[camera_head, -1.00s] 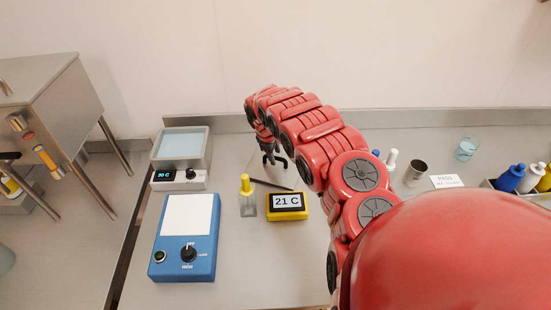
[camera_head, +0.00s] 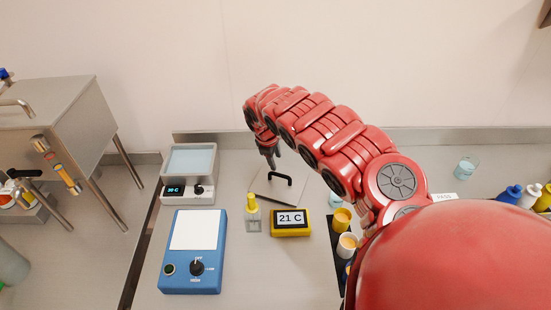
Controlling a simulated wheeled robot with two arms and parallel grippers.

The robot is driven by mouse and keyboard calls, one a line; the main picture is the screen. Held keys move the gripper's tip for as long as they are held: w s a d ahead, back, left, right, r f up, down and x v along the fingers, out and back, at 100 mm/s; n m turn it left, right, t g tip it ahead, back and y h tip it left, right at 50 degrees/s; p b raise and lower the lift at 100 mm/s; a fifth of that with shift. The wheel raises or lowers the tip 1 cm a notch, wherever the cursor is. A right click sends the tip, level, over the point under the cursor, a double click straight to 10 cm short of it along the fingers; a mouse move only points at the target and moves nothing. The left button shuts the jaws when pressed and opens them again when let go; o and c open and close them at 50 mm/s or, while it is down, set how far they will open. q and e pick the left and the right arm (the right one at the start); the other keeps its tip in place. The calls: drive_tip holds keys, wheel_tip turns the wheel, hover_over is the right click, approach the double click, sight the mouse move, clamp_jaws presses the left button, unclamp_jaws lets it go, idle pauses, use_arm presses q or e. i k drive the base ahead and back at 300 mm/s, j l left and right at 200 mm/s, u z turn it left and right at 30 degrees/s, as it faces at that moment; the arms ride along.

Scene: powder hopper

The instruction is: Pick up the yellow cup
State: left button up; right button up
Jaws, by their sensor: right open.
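A small yellow cup-like container (camera_head: 341,220) stands just left of my red right arm, at the far end of a dark rack. A second yellow-orange one with a pale top (camera_head: 347,245) is nearer; I cannot tell for sure which is the yellow cup. My right arm partly covers this row. My right gripper (camera_head: 272,163) is open, pointing down at the back of the bench. It is above or behind a flat plate (camera_head: 265,196) with a black handle (camera_head: 283,179), well left of the yellow containers. I cannot tell whether it touches the handle. My left gripper is out of view.
A blue hotplate (camera_head: 196,240), a water bath (camera_head: 190,162), a yellow-capped bottle (camera_head: 253,215) and a yellow "21 C" display (camera_head: 291,222) stand on the left of the bench. A glass beaker (camera_head: 465,168) and several bottles (camera_head: 510,194) are at right. My arm hides much between.

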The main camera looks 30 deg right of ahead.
sight(342, 218)
drive_tip(key=k, duration=1.5)
